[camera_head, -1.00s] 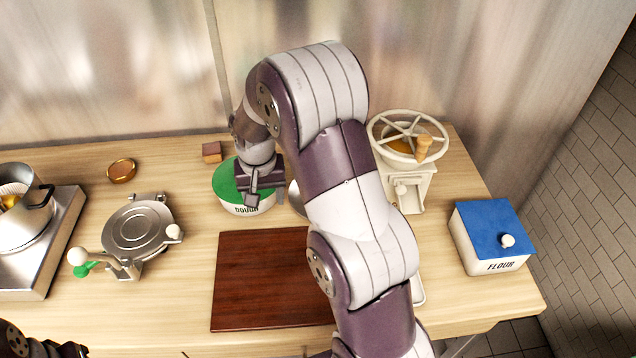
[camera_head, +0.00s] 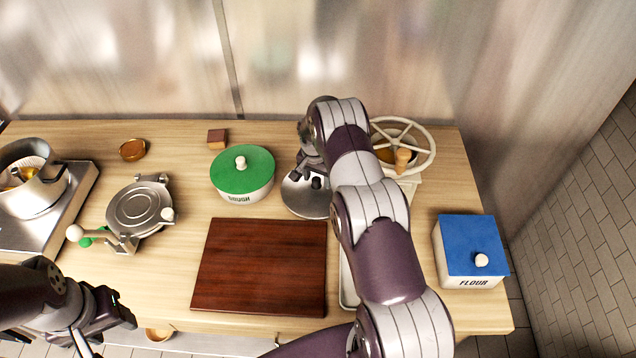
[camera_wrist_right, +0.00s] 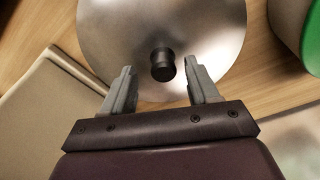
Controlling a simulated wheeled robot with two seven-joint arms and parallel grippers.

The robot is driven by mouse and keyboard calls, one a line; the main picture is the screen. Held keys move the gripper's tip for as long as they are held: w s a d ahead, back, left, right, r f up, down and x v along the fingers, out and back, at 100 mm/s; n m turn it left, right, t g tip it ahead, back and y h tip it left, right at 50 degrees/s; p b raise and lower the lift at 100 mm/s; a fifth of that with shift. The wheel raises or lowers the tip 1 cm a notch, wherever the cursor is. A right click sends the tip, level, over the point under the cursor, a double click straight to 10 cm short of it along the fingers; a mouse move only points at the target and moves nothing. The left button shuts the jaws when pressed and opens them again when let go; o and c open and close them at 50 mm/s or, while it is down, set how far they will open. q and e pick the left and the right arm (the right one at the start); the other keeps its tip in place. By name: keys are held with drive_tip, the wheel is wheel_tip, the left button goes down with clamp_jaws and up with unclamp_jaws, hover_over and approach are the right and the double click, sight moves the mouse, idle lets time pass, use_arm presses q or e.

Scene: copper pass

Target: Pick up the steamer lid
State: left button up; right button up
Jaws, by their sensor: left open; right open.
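The steamer lid (camera_head: 303,201) is a round, shiny metal disc with a black knob. It lies on the table to the right of the green-lidded dough pot, partly hidden by my right arm. In the right wrist view the lid (camera_wrist_right: 205,40) fills the upper middle, with its dark knob (camera_wrist_right: 162,64) just ahead of and between the fingertips. My right gripper (camera_wrist_right: 160,88) is open and empty above the lid; in the head view the right gripper (camera_head: 311,180) is over it. My left gripper (camera_head: 113,312) is open at the lower left, away from the lid.
The dough pot (camera_head: 243,172) stands left of the lid. A dark red board (camera_head: 262,267) lies in front. A mill with a wheel (camera_head: 425,150) stands behind my right arm, and a blue-lidded flour box (camera_head: 470,247) is at right. A round press (camera_head: 140,208) is at left.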

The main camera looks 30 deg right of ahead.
drive_tip(key=shift+f, duration=0.45)
drive_tip(key=shift+w+a+f, duration=0.15)
drive_tip(key=shift+w+a, duration=0.05)
drive_tip(key=shift+a, duration=0.05)
drive_tip(key=shift+s+d, duration=0.1)
drive_tip(key=shift+d, duration=0.05)
clamp_jaws()
